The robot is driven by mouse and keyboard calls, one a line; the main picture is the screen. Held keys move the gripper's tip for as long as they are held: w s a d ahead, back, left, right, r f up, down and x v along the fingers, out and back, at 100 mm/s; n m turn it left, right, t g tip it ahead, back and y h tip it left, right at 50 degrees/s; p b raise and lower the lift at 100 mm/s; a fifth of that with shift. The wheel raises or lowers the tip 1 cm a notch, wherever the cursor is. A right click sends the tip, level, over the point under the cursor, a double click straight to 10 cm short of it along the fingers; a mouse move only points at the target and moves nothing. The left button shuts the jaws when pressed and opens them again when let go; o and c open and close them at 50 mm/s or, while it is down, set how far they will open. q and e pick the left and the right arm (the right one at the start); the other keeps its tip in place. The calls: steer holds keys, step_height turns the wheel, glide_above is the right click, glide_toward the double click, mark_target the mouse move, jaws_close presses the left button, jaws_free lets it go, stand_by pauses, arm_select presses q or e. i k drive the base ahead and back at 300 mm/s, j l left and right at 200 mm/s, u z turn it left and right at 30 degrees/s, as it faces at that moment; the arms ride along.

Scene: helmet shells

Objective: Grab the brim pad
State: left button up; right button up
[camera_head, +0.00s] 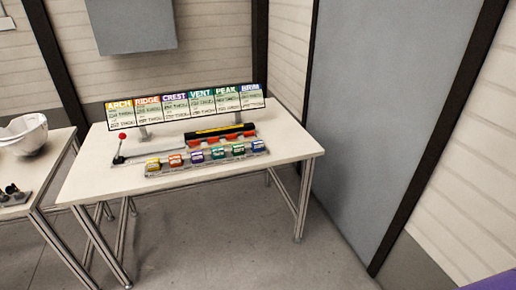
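A row of small coloured pads lies in a grey tray (205,164) along the front of the white table. The blue pad (258,146) at the right end matches the blue colour of the BRIM panel (250,97) on the sign board behind; its own lettering is too small to read. Yellow (152,164), orange-red (175,160), purple (197,156), teal (218,153) and green (238,150) pads sit to its left. Neither of my grippers is in view.
The white table (285,145) also bears a red-knobbed lever (122,137) and a black, red and yellow bar-shaped device (220,134). A second table at left holds a white helmet shell (24,134). A grey panel (375,110) stands at right. Floor in front is clear.

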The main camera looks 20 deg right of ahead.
mark_target(257, 146)
steer(key=i+l, duration=0.4)
steer(key=l, duration=0.15)
steer(key=i+l, duration=0.45)
steer(key=l+u, duration=0.05)
steer(key=l, duration=0.05)
